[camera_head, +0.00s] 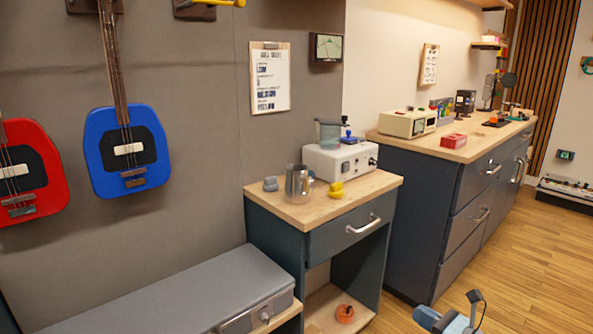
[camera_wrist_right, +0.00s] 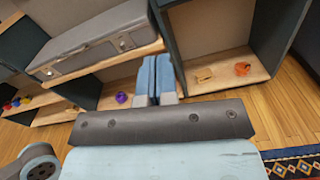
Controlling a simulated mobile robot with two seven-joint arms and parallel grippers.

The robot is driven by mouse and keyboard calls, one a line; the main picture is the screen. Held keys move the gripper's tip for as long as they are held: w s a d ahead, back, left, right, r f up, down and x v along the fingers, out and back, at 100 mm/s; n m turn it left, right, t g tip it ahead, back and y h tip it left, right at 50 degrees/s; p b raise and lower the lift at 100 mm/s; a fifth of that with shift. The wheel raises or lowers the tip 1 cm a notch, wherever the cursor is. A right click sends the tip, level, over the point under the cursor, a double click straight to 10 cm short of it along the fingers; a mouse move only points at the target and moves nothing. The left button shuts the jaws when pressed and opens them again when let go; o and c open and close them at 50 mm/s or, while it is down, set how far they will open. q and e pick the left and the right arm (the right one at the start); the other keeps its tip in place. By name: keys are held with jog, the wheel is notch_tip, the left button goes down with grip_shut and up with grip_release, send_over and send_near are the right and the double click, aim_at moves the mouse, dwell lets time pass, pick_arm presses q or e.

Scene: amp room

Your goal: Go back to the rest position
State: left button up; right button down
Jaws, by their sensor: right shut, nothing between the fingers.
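My right gripper (camera_head: 427,317) shows at the bottom right of the head view, partly cut off by the frame edge, over the wooden floor. In the right wrist view its two blue fingers (camera_wrist_right: 156,62) lie side by side, shut, with nothing between them. The gripper is in front of the low shelving and holds no object. My left gripper is in neither view.
A small cabinet (camera_head: 340,240) with a metal pitcher (camera_head: 299,184) and a white device (camera_head: 341,160) on top stands ahead. A grey case (camera_head: 185,300) lies on low shelving at left. A long counter (camera_head: 415,190) stands farther right. The floor (camera_head: 525,230) at right is clear.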

jog(key=s+a+r+m, duration=0.2)
jog(key=s+a+m, duration=0.3)
jog(key=s+m, duration=0.55)
jog(key=s+a+r+m, duration=0.2)
jog(key=s+a+m, duration=0.2)
jog(key=s+m, duration=0.7)
jog(key=s+a+r+m, duration=0.3)
jog(key=s+a+m, duration=0.2)
jog(key=s+m, duration=0.55)
jog(key=w+r+m+t+h+p, duration=0.2)
jog(key=w+r+m+h+p, duration=0.55)
jog(key=p, duration=1.05)
pick_arm(q)
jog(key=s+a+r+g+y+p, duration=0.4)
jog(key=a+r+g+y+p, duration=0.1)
jog(key=p, duration=1.4)
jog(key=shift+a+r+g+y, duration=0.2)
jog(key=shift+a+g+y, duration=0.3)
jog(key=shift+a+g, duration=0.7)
pick_arm(e)
jog(key=s+d+r+g, duration=0.2)
jog(key=s+d+g, duration=0.2)
jog(key=s, duration=0.2)
jog(key=shift+s+d+r+g+h, duration=0.15)
jog(key=shift+s+d+g+h, duration=0.15)
jog(key=shift+s+h, duration=0.1)
